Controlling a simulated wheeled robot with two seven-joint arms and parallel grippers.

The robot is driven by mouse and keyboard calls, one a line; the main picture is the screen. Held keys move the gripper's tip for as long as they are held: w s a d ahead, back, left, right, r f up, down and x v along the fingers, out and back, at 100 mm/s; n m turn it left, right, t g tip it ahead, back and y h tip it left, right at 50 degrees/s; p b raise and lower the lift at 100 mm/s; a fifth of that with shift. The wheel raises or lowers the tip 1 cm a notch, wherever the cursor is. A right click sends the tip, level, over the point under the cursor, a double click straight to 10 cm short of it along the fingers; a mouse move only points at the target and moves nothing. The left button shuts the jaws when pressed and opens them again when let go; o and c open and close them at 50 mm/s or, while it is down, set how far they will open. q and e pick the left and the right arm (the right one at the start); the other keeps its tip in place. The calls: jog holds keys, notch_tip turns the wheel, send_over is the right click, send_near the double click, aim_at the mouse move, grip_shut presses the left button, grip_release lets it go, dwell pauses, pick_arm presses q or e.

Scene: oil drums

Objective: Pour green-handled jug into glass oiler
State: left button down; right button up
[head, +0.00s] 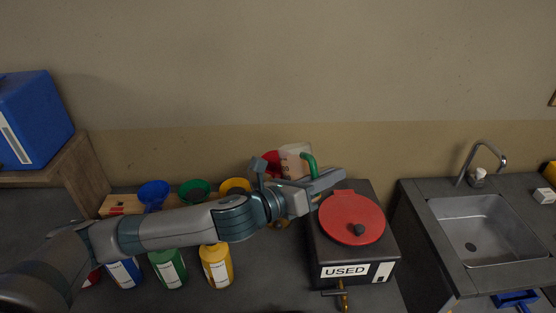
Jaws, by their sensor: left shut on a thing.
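The green-handled jug (294,151) is a pale, see-through vessel with a green handle (310,162), behind my left gripper near the wall. My left gripper (312,177) is shut on the jug at its handle side; the gripper hides the jug's lower part. I cannot tell how far the jug is tilted. I cannot make out the glass oiler for certain; a small amber-brown thing (279,224) shows just below my left wrist, mostly hidden. My right gripper is not in view.
A black box marked USED (344,271) with a red round lid (352,218) stands right of the gripper. Blue (154,194), green (194,191) and yellow (236,186) funnels stand behind my arm. Bottles, including a yellow one (217,268), stand in front. A sink (480,230) is at right.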

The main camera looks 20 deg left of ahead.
pick_arm(q)
jog(key=shift+w+a+r+n+p, duration=0.3)
jog(key=shift+w+r, duration=0.05)
jog(key=shift+r, duration=0.25)
jog(key=shift+w+a+r+n, duration=0.3)
jog(key=shift+r+n, duration=0.1)
jog(key=shift+w+a+r+n+g, duration=0.1)
jog(key=shift+w+a+n+g, duration=0.1)
jog(key=shift+n+g, duration=0.15)
dwell(0.7)
jog(key=shift+w+a+r+n, duration=0.1)
jog(key=shift+a+n, duration=0.05)
jog(key=shift+n, duration=0.2)
jog(key=shift+w+a+r+p, duration=0.1)
jog(key=shift+r+p, duration=0.05)
jog(key=shift+p, duration=0.2)
dwell(0.4)
jog(key=shift+r+n, duration=0.25)
jog(key=shift+n, duration=0.15)
dwell(0.6)
jog(key=shift+w+a+r+p, duration=0.15)
jog(key=shift+r+p, duration=0.15)
jog(key=shift+p, duration=0.05)
dwell(0.8)
jog(key=shift+w+a+r+n+g, duration=0.15)
jog(key=shift+r+n+g, duration=0.15)
jog(key=shift+n, duration=0.2)
dwell(0.6)
